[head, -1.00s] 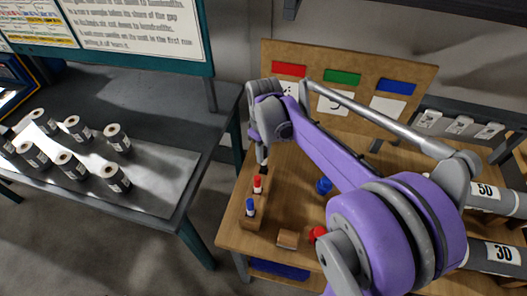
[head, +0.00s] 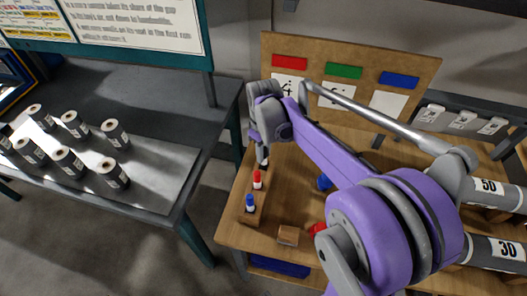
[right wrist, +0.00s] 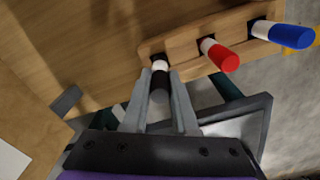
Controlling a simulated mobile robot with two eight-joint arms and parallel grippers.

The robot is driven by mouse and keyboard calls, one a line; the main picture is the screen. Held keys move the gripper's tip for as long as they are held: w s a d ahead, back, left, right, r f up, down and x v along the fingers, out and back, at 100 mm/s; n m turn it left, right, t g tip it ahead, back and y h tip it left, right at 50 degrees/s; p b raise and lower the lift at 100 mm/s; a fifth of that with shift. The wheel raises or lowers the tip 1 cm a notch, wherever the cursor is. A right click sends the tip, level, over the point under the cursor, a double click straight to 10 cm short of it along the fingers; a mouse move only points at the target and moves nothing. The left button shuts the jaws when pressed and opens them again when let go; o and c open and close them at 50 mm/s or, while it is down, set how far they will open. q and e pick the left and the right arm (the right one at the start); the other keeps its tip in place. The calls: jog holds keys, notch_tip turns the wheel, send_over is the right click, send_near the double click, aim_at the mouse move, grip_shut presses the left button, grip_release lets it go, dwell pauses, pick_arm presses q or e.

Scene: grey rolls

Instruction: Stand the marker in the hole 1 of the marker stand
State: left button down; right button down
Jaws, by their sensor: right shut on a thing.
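My right gripper (head: 262,158) is above the far end of the wooden marker stand (head: 252,216), which stands near the left edge of the wooden table. In the right wrist view the gripper (right wrist: 160,100) is shut on a dark marker (right wrist: 159,88) with a white band at its far end. That end is at the dark hole (right wrist: 157,57) at the end of the stand (right wrist: 182,46). I cannot tell how deep it sits. A red-and-white marker (right wrist: 220,55) and a blue-and-white marker (right wrist: 285,35) stand in the other holes. My left gripper is not in view.
A board with red, green and blue labels (head: 345,75) stands at the table's back. A small wooden block (head: 288,236) and a blue object (head: 324,183) lie on the table (head: 235,228). Grey rolls (head: 115,134) stand on a separate table at left.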

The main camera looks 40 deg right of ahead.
jog(key=shift+f+b, duration=0.4)
jog(key=shift+f, duration=0.3)
jog(key=c, duration=0.6)
grip_release()
jog(key=shift+r, duration=0.1)
notch_tip(320, 180, up, 11)
jog(key=shift+f+p, duration=0.2)
jog(key=shift+p, duration=0.25)
